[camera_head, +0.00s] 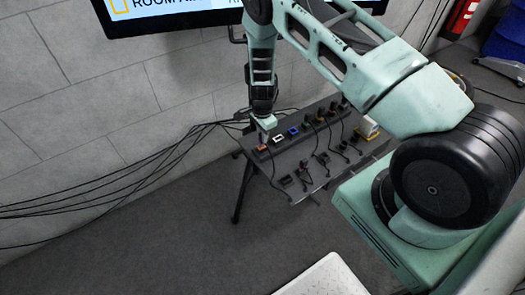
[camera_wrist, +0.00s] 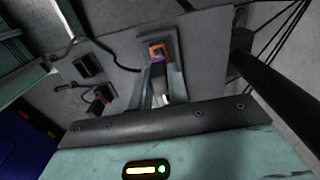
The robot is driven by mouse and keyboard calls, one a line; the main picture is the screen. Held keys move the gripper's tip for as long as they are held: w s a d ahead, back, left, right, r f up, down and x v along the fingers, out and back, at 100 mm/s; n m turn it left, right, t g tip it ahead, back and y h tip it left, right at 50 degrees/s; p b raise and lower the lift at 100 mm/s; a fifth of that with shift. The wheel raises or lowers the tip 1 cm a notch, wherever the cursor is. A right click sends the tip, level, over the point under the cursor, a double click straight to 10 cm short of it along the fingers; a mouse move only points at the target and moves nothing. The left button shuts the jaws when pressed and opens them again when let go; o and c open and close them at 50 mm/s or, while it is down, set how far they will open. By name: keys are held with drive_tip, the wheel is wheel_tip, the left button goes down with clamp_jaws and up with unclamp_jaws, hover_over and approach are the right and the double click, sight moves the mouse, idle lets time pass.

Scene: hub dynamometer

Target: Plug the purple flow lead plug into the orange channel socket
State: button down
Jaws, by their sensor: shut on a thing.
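The orange channel socket (camera_head: 261,148) is at the left end of the row on the dark table. In the wrist view the orange socket (camera_wrist: 157,48) sits on a dark block straight ahead of my fingers. My gripper (camera_head: 265,137) points down over this left end. In the wrist view my gripper (camera_wrist: 160,78) is shut on the flow lead plug, whose purple part (camera_wrist: 157,60) shows between the fingertips. The purple part appears right at the orange socket's near edge. I cannot tell whether it is inside. The fingers hide most of the plug.
The dark table (camera_head: 300,192) also holds a white socket (camera_head: 278,139), a blue socket (camera_head: 293,131) and several more to the right. Several loose plugs with black leads lie along its front. Cables run to the wall on the left.

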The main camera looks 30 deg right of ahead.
drive_tip(key=shift+f+b, duration=0.5)
drive_tip(key=shift+f, duration=0.3)
drive_tip(key=c, duration=1.3)
unclamp_jaws()
drive_tip(key=shift+r, duration=0.1)
drive_tip(key=shift+o, duration=0.2)
drive_tip(key=shift+r, duration=0.1)
wheel_tip(320, 180, up, 17)
drive_tip(key=shift+a+r, duration=0.1)
drive_tip(key=shift+r, duration=0.05)
